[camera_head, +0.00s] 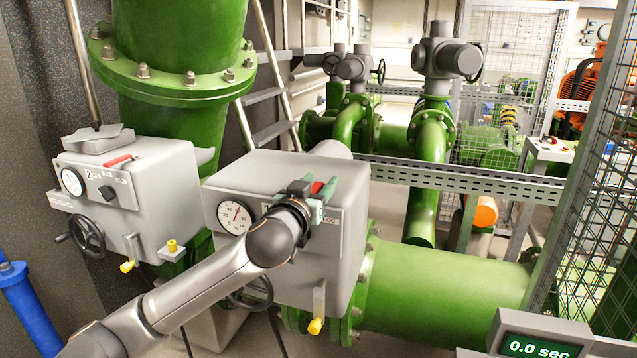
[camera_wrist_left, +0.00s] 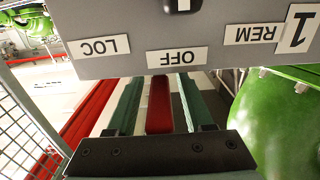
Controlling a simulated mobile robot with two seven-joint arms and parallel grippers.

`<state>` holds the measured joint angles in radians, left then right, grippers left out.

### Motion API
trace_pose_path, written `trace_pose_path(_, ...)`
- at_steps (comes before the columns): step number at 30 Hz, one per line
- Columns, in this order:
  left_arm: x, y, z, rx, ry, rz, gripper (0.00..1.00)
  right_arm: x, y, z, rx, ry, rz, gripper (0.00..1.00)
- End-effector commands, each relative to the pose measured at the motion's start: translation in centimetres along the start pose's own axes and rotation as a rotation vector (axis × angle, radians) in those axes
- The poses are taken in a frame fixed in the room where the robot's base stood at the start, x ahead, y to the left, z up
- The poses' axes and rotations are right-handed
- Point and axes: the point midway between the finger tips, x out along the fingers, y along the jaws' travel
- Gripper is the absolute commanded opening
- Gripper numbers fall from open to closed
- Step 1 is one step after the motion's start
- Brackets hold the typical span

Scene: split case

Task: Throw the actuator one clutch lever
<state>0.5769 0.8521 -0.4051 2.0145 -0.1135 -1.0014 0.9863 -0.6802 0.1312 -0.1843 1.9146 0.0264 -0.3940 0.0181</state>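Actuator one (camera_head: 285,170) is the grey box in the middle, with a round dial (camera_head: 235,217). My left gripper (camera_head: 318,189) is at its front upper right. In the left wrist view its two teal fingers (camera_wrist_left: 160,106) stand apart on either side of a red bar (camera_wrist_left: 160,104), with narrow gaps showing. I cannot tell if they touch it. The panel (camera_wrist_left: 180,30), marked LOC, OFF, REM and 1, appears upside down. A lever with a yellow end (camera_head: 316,325) hangs below the box. The gripper hides part of the panel. My right gripper is not in view.
A similar box marked 2 (camera_head: 130,185) stands at the left, with a red handle (camera_head: 117,161) and handwheel (camera_head: 87,236). Green pipes (camera_head: 440,290) run right and behind. A mesh fence (camera_head: 600,200) is at the right. A display (camera_head: 540,345) reads 0.0 sec.

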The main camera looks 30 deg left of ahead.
Motion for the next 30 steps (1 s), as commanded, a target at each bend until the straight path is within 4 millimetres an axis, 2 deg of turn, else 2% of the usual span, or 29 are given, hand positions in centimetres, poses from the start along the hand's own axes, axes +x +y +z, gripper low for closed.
trace_pose_path(2,-0.02,0.01,0.02,0.0,0.0,0.0,0.41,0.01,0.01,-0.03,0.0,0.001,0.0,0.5)
trace_pose_path(13,-0.03,0.02,0.02,0.0,-0.001,0.0,0.0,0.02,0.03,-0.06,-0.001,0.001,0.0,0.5)
trace_pose_path(30,-0.04,0.04,0.04,0.0,-0.001,0.001,0.0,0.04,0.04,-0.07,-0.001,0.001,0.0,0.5)
